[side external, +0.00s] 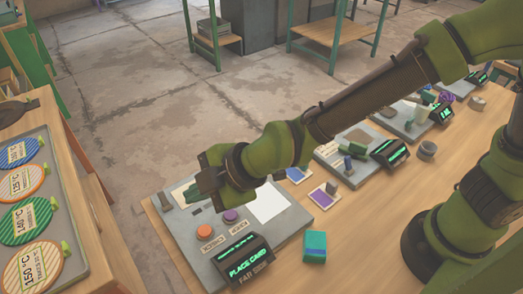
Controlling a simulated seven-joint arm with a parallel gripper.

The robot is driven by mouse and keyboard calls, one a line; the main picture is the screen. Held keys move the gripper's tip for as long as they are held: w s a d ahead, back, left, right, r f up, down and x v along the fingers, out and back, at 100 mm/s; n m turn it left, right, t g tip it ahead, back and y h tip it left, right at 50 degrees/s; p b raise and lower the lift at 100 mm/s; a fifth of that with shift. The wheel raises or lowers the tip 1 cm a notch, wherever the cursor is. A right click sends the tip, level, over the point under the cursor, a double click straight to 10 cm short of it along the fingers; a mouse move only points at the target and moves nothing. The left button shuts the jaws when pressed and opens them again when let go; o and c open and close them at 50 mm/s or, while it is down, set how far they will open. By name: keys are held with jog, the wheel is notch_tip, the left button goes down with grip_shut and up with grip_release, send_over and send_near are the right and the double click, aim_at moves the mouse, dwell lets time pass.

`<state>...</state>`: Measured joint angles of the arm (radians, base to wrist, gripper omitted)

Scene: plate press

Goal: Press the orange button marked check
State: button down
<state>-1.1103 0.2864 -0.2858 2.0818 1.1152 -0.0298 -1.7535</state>
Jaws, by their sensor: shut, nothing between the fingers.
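The orange button (204,231) is a round cap on the front part of the grey press panel (190,258) at the lower middle of the side external view. A small label lies below it, too small to read surely. A purple button (231,215) sits to its right. My gripper (190,193) is shut and empty above the back left part of the panel, behind the orange button and apart from it. The fingertips are small and partly blend with the panel. A dark display (245,260) in front of the panel reads "PLACE CARD" in green.
A teal block (315,246) stands right of the display. A card with a purple square (323,196) lies behind it. Similar panels (350,165) continue to the back right. A tray (70,215) of coloured temperature discs stands on a separate left table. Bare wood shows at front right.

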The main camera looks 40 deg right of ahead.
aim_at(209, 232)
jog(key=shift+f, duration=0.1)
jog(key=shift+f, duration=4.3)
jog(key=shift+f, duration=0.15)
jog(key=shift+f, duration=0.3)
jog(key=shift+f, duration=0.4)
jog(key=shift+r, duration=0.85)
